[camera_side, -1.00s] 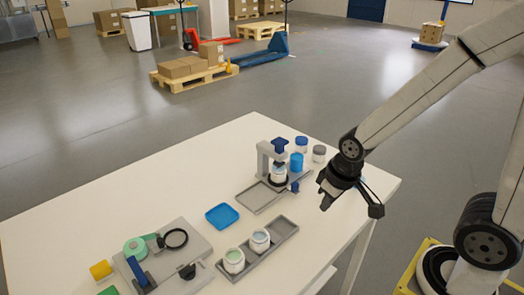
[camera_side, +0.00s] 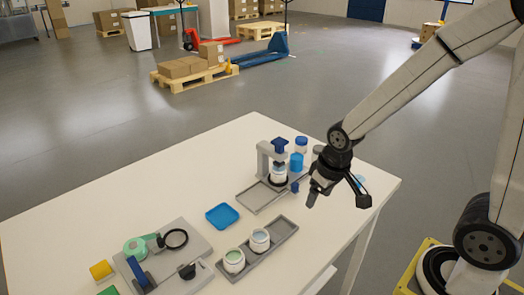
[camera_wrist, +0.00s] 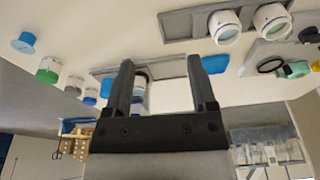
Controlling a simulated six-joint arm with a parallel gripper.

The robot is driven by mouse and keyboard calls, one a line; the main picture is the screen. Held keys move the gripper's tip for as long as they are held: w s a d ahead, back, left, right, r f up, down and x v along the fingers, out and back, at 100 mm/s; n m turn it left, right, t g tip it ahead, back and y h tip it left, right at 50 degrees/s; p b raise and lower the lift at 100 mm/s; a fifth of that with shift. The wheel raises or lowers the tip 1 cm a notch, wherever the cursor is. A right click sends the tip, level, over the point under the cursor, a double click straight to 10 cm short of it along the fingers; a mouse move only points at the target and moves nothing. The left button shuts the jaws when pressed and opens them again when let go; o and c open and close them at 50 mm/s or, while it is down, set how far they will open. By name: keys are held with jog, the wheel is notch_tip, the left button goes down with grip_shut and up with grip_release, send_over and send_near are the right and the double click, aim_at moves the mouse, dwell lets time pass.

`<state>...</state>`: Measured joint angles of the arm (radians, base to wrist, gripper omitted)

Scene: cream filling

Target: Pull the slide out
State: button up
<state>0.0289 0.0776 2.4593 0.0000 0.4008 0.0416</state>
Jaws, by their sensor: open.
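The filling station (camera_side: 263,160) is a grey stand with a blue top part and a blue cylinder (camera_side: 296,161). A white jar (camera_side: 279,172) sits under it on a dark holder. A blue knob (camera_side: 295,187) at the station's front right appears to belong to the slide; the slide itself is hard to make out. My gripper (camera_side: 312,197) is open and empty, just right of the knob and apart from it. In the wrist view my gripper's two fingers (camera_wrist: 161,80) point at the station, which is partly hidden behind the left finger.
A long grey tray (camera_side: 285,228) with two white jars is nearer. A grey board (camera_side: 196,239) with tape and tools lies at the front left. Lidded jars (camera_side: 301,143) stand behind the station.

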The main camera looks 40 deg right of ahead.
jog(key=w+d+m+g, duration=0.1)
jog(key=w+d+m, duration=0.25)
jog(key=w, duration=0.45)
jog(key=m+g, duration=0.1)
jog(key=m, duration=0.2)
send_over(295, 184)
jog(key=shift+n, duration=0.25)
jog(key=shift+f, duration=2.05)
jog(key=shift+f, duration=0.15)
jog(key=shift+f, duration=3.75)
jog(key=shift+c, duration=0.2)
grip_shut()
